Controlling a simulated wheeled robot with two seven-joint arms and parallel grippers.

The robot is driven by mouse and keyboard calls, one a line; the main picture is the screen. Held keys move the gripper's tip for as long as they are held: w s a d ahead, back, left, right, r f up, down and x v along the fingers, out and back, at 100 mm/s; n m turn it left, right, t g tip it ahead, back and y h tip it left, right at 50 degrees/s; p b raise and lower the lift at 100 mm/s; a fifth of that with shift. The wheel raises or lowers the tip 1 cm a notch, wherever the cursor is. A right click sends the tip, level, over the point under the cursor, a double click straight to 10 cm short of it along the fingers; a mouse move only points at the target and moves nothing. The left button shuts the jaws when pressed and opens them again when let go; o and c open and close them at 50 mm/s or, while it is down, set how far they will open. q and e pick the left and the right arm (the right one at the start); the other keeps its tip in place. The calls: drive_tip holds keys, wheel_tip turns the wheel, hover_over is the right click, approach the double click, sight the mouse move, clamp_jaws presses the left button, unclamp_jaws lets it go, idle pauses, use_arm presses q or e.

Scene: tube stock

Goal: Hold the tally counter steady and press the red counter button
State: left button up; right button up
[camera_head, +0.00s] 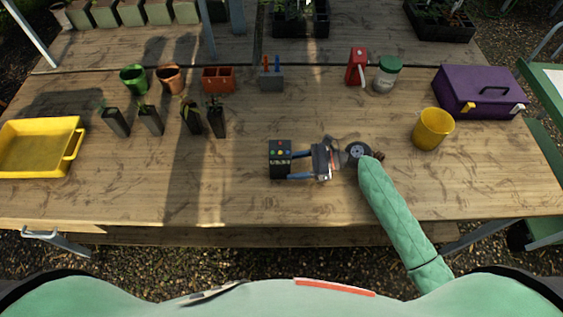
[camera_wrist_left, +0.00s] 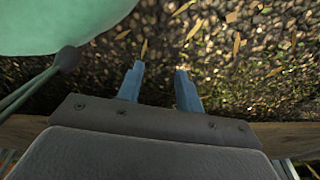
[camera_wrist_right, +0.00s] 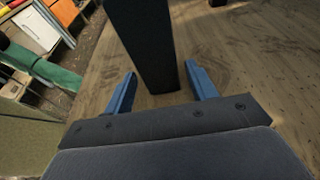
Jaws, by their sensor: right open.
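The tally counter (camera_head: 280,158) is a dark upright box in the middle of the table, with several small coloured buttons on its upper part. The buttons are too small to tell exactly in the head view. My right gripper (camera_head: 291,164) is open at the counter's right side, its two blue fingers pointing left at it. In the right wrist view, the counter (camera_wrist_right: 145,40) stands as a dark block between and beyond the open fingers (camera_wrist_right: 159,80); contact cannot be told. My left gripper (camera_wrist_left: 159,82) is open and empty over the gravel, outside the head view.
A yellow tray (camera_head: 30,128) lies at the left. Several seedling pots (camera_head: 150,120) and an orange container (camera_head: 218,79) stand behind. A grey holder (camera_head: 271,84), red device (camera_head: 352,75), lidded jar (camera_head: 384,79), purple toolbox (camera_head: 475,98) and yellow cup (camera_head: 430,132) are rightward. The table's front left is clear.

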sight(284, 168)
drive_tip(key=shift+a+p, duration=0.3)
drive_tip(key=shift+a, duration=0.2)
drive_tip(key=shift+p+x, duration=0.4)
drive_tip(key=shift+x, duration=1.05)
drive_tip(key=shift+f, duration=0.15)
drive_tip(key=shift+c, duration=0.3)
use_arm(q)
drive_tip(key=s, duration=0.3)
drive_tip(key=shift+s+a+f, duration=0.1)
drive_tip(key=shift+f, duration=0.3)
use_arm(e)
drive_tip(key=c, duration=0.6)
use_arm(q)
clamp_jaws()
use_arm(e)
drive_tip(key=shift+o, duration=0.2)
use_arm(q)
drive_tip(key=shift+a, duration=0.65)
drive_tip(key=shift+s+d, duration=0.1)
drive_tip(key=shift+d, duration=0.95)
